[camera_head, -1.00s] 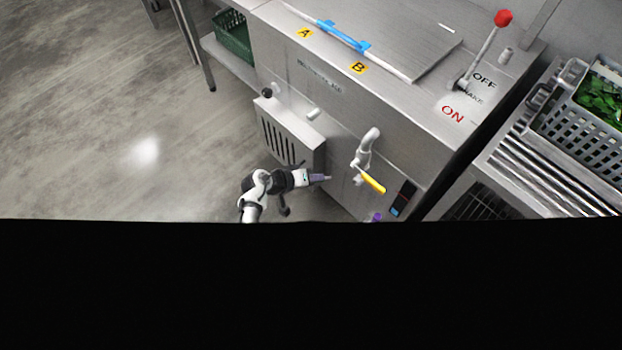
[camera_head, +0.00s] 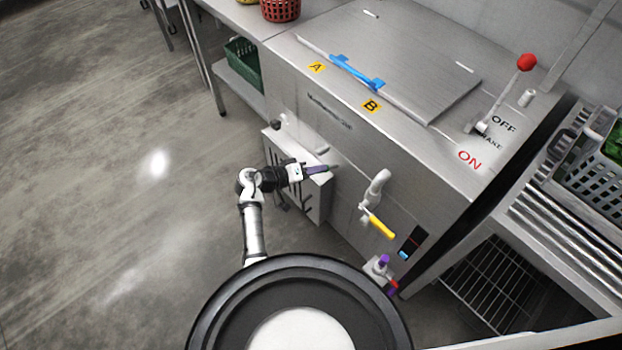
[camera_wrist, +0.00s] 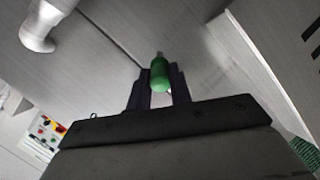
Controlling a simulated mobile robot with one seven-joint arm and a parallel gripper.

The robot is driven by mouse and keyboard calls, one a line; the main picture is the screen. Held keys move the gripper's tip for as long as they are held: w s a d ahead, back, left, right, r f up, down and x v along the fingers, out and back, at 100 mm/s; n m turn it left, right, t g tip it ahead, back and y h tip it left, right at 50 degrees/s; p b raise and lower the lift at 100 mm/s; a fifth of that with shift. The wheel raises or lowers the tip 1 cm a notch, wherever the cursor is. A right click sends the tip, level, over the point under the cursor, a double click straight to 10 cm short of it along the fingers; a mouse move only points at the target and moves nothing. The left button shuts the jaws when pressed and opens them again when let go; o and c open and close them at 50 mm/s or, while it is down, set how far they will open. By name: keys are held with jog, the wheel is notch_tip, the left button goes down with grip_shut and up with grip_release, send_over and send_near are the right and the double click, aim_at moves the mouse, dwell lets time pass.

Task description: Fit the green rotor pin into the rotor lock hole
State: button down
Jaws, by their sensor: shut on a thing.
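My gripper (camera_wrist: 158,88) is shut on the green rotor pin (camera_wrist: 160,74), which stands between the two dark fingers with its narrower end pointing away, toward the metal front of the machine. In the head view, my gripper (camera_head: 318,170) is close to the washer's front, at the upper right corner of the vented panel. The pin cannot be made out there. The rotor lock hole cannot be made out in either view, so I cannot tell whether the pin tip touches anything.
The vented panel (camera_head: 280,185) juts from the machine front. A pipe spout (camera_head: 376,186) with a yellow-handled lever (camera_head: 381,228) is to the right of my gripper. A red-knobbed brake lever (camera_head: 500,95) stands on top. The floor at left is clear.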

jog(key=shift+w+d+r+h, duration=0.2)
jog(key=shift+w+r+h, duration=0.1)
jog(key=shift+w+r, duration=0.1)
jog(key=shift+w+a+r+h+b, duration=0.1)
jog(key=shift+w+r+h+b, duration=0.1)
jog(key=shift+r+h+b, duration=0.15)
jog(key=s+a+f+n+t+b, duration=0.1)
jog(key=s+a+t, duration=0.1)
jog(key=a, duration=0.3)
jog(key=s+a+f+n+t+b, duration=0.1)
jog(key=a+n+t, duration=0.1)
jog(key=a, duration=0.4)
jog(key=shift+s+a+f+t, duration=0.25)
jog(key=shift+s+t, duration=0.1)
jog(key=shift+t, duration=0.45)
jog(key=shift+b, duration=0.45)
jog(key=b+x, duration=0.1)
jog(key=x, duration=0.4)
jog(key=shift+w+d, duration=0.15)
jog(key=shift+d, duration=0.1)
jog(key=shift+b, duration=0.8)
